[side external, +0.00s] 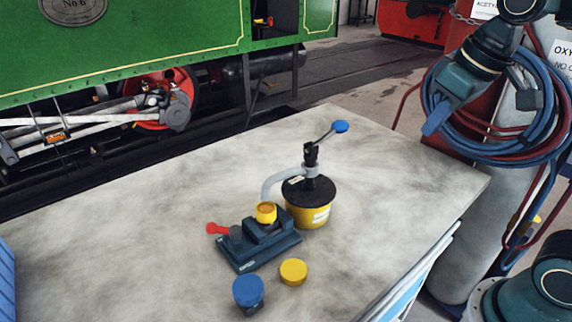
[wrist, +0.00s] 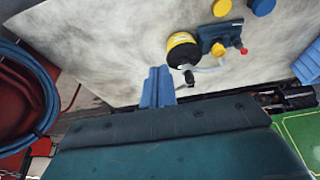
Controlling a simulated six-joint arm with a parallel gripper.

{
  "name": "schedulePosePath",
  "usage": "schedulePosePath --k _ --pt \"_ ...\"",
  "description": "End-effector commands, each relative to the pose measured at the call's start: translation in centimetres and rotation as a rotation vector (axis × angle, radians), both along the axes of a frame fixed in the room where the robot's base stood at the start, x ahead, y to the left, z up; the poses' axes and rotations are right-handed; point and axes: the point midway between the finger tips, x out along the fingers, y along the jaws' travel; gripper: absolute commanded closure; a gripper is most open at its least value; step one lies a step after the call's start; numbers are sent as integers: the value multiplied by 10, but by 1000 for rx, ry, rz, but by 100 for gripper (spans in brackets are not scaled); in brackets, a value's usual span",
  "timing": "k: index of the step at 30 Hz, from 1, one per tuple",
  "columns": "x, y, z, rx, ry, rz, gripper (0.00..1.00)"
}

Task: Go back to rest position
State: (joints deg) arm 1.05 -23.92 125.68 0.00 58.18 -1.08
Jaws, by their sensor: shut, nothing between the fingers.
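My gripper (side external: 434,122) is at the upper right in the side view, raised above the table's right edge and clear of everything on it. Its blue fingers (wrist: 158,86) are together and empty in the wrist view. On the table stands a yellow pot with a black top (side external: 308,205), with a blue-knobbed lever (side external: 340,127) and a grey curved pipe. Beside it is a dark blue vise (side external: 258,243) with a red handle, a yellow piece sitting at its jaws. The pot (wrist: 183,48) and vise (wrist: 222,36) also show in the wrist view.
A yellow cap (side external: 293,271) and a blue cap (side external: 248,291) are at the table's front. A blue container (side external: 6,280) is at the left edge. Hoses (side external: 540,140) and a gas cylinder stand behind my arm. The table's left and back areas are bare.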

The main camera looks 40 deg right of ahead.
Motion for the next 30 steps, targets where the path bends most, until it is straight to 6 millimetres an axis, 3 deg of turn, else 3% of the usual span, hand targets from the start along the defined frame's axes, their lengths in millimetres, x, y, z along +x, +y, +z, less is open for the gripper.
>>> schedulePosePath --k 6,12,18,30 --pt "-44 3 -16 3 -75 2 100" --pt "-70 4 -32 5 -122 1 100" --pt "-80 5 -39 6 -142 1 100" --pt "-80 5 -39 6 -142 1 100"
